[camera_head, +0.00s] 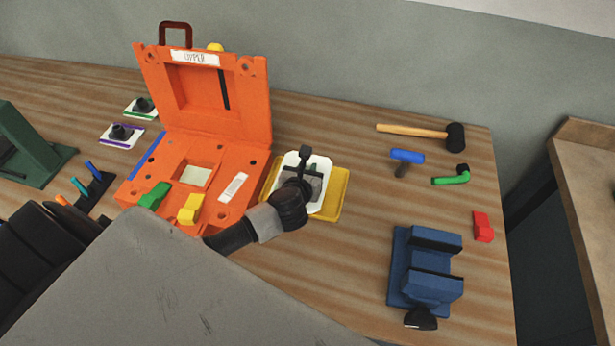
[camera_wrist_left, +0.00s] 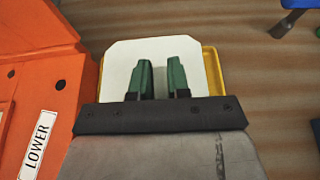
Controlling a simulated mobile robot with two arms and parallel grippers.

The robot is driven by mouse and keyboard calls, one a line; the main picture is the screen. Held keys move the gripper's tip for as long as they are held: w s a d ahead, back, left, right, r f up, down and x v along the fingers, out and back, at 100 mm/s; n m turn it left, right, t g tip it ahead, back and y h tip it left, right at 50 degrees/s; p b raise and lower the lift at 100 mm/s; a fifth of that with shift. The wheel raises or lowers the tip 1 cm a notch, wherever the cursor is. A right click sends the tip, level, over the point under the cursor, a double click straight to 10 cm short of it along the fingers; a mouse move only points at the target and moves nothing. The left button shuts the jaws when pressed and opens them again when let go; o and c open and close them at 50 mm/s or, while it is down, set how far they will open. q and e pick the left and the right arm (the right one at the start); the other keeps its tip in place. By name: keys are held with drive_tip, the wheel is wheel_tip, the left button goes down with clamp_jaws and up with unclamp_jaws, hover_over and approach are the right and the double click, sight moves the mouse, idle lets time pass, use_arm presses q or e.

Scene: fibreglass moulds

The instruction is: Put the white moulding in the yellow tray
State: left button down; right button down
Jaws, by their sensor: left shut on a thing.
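The white moulding (camera_head: 322,162) is a pale plate with cut corners, over the yellow tray (camera_head: 339,192) right of the orange mould. My left gripper (camera_head: 309,174) is above it and shut on it. In the left wrist view the green fingers (camera_wrist_left: 162,72) stand against the middle of the white moulding (camera_wrist_left: 119,62); the part between them is hard to make out. The yellow tray (camera_wrist_left: 212,72) shows past its right edge and a little at its left. I cannot tell whether the moulding touches the tray floor. My right gripper is not in view.
The open orange mould (camera_head: 205,130) stands close left of the tray, its upper half raised. A blue vise (camera_head: 427,268), a mallet (camera_head: 420,131), a blue-headed tool (camera_head: 407,157), a green elbow (camera_head: 452,177) and a red block (camera_head: 482,227) lie right. Bench between tray and vise is clear.

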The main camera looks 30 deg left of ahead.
use_arm(q)
drive_tip(key=shift+f, duration=1.75)
drive_tip(key=shift+f, duration=0.1)
drive_tip(key=c, duration=1.1)
unclamp_jaws()
drive_tip(key=shift+s, duration=0.1)
drive_tip(key=b+v, duration=0.1)
drive_tip(key=v, duration=1.1)
